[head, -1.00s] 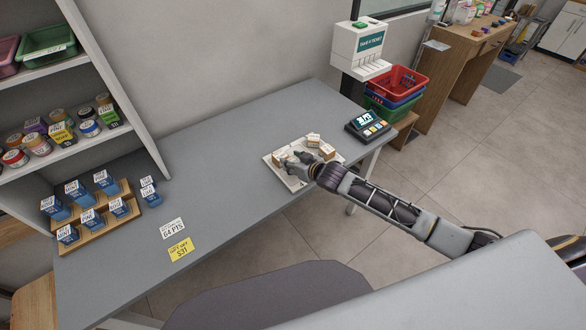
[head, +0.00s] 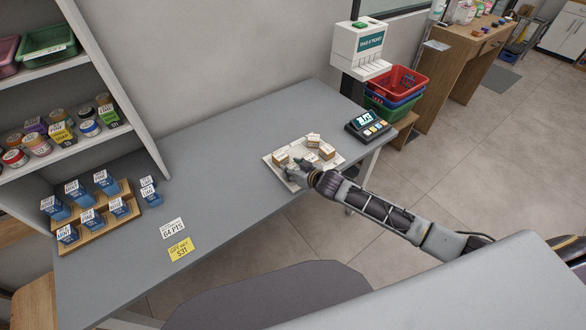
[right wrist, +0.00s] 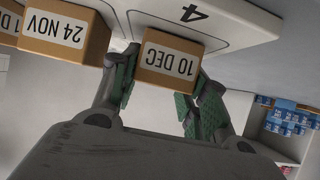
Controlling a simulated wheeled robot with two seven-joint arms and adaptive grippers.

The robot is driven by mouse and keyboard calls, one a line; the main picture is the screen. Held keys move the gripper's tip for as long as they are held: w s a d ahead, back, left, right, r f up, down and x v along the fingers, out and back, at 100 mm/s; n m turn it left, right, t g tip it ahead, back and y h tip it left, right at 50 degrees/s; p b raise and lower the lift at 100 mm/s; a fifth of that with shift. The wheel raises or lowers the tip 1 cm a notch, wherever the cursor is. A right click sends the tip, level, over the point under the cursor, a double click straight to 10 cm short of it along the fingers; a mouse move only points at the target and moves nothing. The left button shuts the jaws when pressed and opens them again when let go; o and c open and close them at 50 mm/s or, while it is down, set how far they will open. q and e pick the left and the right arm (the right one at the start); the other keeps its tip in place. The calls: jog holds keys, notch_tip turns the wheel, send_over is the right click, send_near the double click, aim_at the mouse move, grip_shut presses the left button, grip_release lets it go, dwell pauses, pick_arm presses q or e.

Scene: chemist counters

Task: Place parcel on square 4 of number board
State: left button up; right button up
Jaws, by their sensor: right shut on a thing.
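The white number board (head: 292,184) lies on the grey counter near its front right edge, with several small brown-and-white parcels on it. My right gripper (head: 302,165) reaches over the board from the right. In the right wrist view, my right gripper (right wrist: 158,85) is shut on a parcel labelled 10 DEC (right wrist: 170,60), with a green-padded finger on each side. The board's printed 4 (right wrist: 190,14) shows just beyond this parcel. I cannot tell whether the parcel touches the board. My left gripper is not in view.
A parcel labelled 24 NOV (right wrist: 65,32) sits close beside the held one. A card terminal (head: 368,125) stands right of the board, before stacked baskets (head: 400,82). Blue boxes on a wooden stand (head: 92,216) are at the left.

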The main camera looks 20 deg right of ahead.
jog(key=o, duration=1.1)
jog(key=shift+f, duration=0.1)
jog(key=shift+c, duration=0.2)
jog(key=shift+s+r, duration=0.1)
jog(key=shift+r, duration=0.1)
jog(key=v, duration=1.1)
jog(key=shift+s, duration=0.35)
jog(key=shift+d+r, duration=0.1)
jog(key=shift+d, duration=0.05)
